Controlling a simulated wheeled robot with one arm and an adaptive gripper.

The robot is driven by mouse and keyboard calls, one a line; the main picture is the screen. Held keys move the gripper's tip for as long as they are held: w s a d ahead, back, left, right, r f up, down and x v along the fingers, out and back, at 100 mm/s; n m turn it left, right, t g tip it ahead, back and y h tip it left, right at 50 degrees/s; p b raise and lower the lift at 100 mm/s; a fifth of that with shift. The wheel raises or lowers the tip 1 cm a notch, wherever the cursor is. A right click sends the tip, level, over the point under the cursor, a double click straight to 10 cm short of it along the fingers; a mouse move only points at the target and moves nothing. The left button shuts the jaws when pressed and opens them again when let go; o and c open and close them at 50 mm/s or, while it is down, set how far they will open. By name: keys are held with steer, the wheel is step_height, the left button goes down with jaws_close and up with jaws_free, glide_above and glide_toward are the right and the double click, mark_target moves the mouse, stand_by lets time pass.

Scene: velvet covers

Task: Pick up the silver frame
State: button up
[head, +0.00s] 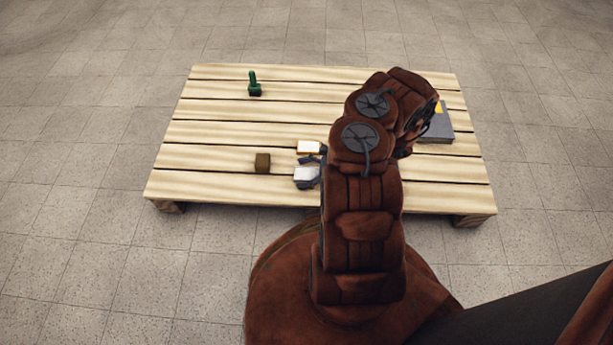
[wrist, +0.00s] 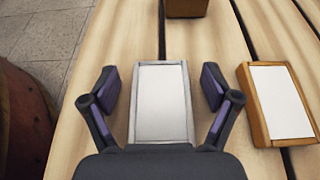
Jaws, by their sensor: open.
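The silver frame (wrist: 161,103) lies flat on the pallet's planks, a grey-edged rectangle with a pale face. It also shows in the head view (head: 306,175), partly covered by my gripper. In the wrist view my gripper (wrist: 162,88) is open, with one finger on each side of the frame. Gaps show between the fingers and the frame's sides. In the head view my gripper (head: 318,168) is low over the pallet, mostly hidden by my arm.
An orange-wood frame (wrist: 279,103) lies close to the right of the right finger. A brown block (head: 262,163) stands beyond the silver frame. A green object (head: 254,84) and a grey item (head: 438,126) sit elsewhere on the wooden pallet (head: 215,130).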

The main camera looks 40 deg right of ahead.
steer(key=c, duration=1.2)
steer(key=shift+r, duration=0.1)
steer(key=shift+c, duration=0.2)
